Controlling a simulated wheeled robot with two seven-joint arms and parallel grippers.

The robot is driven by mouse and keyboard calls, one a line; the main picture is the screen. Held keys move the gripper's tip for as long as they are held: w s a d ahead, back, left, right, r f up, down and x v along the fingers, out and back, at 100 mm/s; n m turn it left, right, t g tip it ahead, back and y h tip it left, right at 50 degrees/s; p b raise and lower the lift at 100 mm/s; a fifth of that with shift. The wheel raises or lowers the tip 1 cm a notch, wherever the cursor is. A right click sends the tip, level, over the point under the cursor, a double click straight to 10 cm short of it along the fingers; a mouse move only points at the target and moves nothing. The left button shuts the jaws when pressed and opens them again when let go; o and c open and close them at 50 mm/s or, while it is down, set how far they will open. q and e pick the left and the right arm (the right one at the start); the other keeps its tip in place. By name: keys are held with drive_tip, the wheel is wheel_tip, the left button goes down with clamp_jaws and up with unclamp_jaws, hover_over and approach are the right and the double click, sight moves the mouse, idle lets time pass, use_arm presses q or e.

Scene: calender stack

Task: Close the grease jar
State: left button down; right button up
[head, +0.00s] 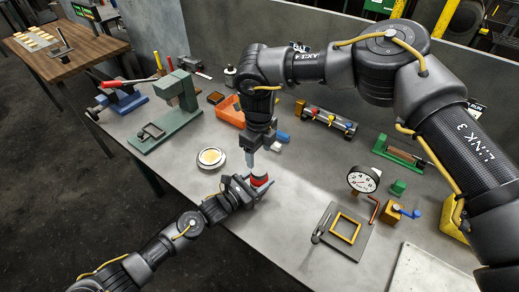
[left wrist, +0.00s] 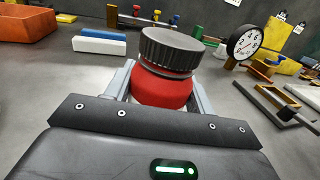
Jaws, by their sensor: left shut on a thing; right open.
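The grease jar is red (head: 260,181) and stands near the middle of the grey bench. In the left wrist view the red jar body (left wrist: 160,92) sits between my left fingers, with a dark ribbed lid (left wrist: 172,50) on top. The lid looks slightly tilted, lower at its right; I cannot tell whether it is seated. My left gripper (head: 252,187) is shut on the jar body from the side. My right gripper (head: 262,155) is open, pointing down just behind and above the jar. It does not show in the left wrist view.
A round white dish (head: 211,158) lies left of the jar. A dial gauge (head: 364,179) and a plate with a yellow frame (head: 345,229) stand to the right. An orange bin (head: 229,110) and a green press (head: 178,92) are behind. Bare bench lies right of the jar.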

sight(259, 170)
wheel_tip(259, 170, down, 7)
drive_tip(key=shift+f, duration=0.2)
idle(0.4)
